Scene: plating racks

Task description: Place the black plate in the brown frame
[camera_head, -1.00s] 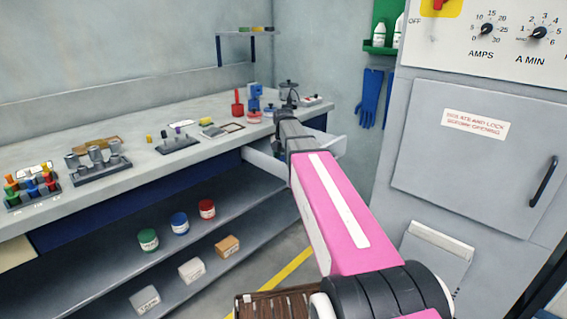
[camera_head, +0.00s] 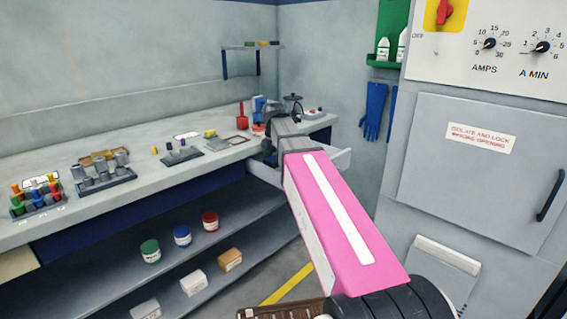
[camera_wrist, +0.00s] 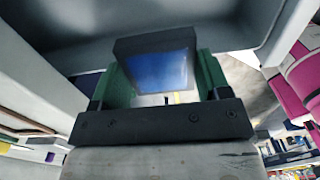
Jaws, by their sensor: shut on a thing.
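My gripper (camera_wrist: 157,72) shows in the wrist view with its green fingers on either side of a dark block with a blue face (camera_wrist: 160,70). It is shut on this block; I cannot tell whether it is the black plate. No other black plate is clear.
The bench (camera_head: 140,180) holds racks of coloured tools (camera_head: 36,197) and grey cylinders (camera_head: 104,172) at left. Jars (camera_head: 182,236) stand on the shelf below. A grey cabinet (camera_head: 470,190) stands close on the right. A brown slotted piece (camera_head: 285,312) shows at the bottom edge.

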